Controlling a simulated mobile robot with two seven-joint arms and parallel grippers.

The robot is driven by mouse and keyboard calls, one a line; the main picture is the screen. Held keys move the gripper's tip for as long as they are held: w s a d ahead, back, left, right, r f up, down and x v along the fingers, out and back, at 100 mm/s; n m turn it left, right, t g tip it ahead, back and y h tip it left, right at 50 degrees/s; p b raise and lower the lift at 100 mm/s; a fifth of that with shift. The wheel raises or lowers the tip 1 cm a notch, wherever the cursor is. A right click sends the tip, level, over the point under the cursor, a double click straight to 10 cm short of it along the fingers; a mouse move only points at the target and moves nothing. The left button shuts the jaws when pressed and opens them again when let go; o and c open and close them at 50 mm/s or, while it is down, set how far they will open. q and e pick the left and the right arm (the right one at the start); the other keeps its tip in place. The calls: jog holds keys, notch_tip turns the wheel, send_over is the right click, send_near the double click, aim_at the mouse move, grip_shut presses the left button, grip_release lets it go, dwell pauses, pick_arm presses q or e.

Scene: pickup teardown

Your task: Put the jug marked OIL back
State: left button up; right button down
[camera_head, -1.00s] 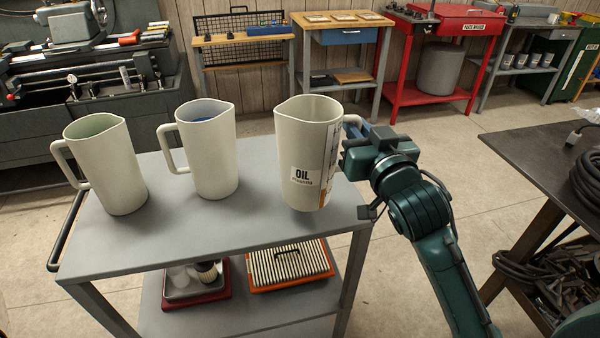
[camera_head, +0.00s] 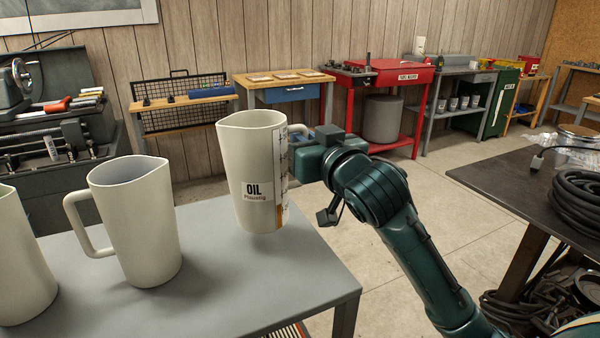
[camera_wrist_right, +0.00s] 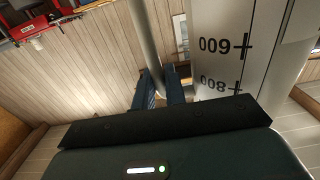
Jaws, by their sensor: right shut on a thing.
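The cream jug marked OIL (camera_head: 252,185) is upright over the right part of the grey cart top (camera_head: 240,295). My right gripper (camera_head: 303,148) is shut on its handle, on the jug's right side. The jug's base looks at or slightly above the cart top; I cannot tell whether it touches. In the right wrist view, the blue fingertips (camera_wrist_right: 160,88) close around the pale handle (camera_wrist_right: 143,40), beside the jug's wall with its scale marks (camera_wrist_right: 222,25). My left gripper is out of view.
A second cream jug (camera_head: 140,225) stands left of the OIL jug, and a third (camera_head: 18,265) is cut off at the left edge. The cart top between is clear. A dark table (camera_head: 500,185) with coiled hose (camera_head: 582,200) stands at right. Benches line the wall.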

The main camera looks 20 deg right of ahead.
notch_tip(320, 180, down, 4)
jog(key=shift+r+b, duration=0.1)
jog(key=shift+b, duration=0.35)
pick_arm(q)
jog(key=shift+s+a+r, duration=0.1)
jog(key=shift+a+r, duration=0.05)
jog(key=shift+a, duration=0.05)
pick_arm(e)
jog(key=c, duration=1.9)
grip_release()
jog(key=shift+f, duration=0.3)
jog(key=o, duration=0.4)
jog(key=shift+o, duration=0.2)
jog(key=shift+r, duration=0.1)
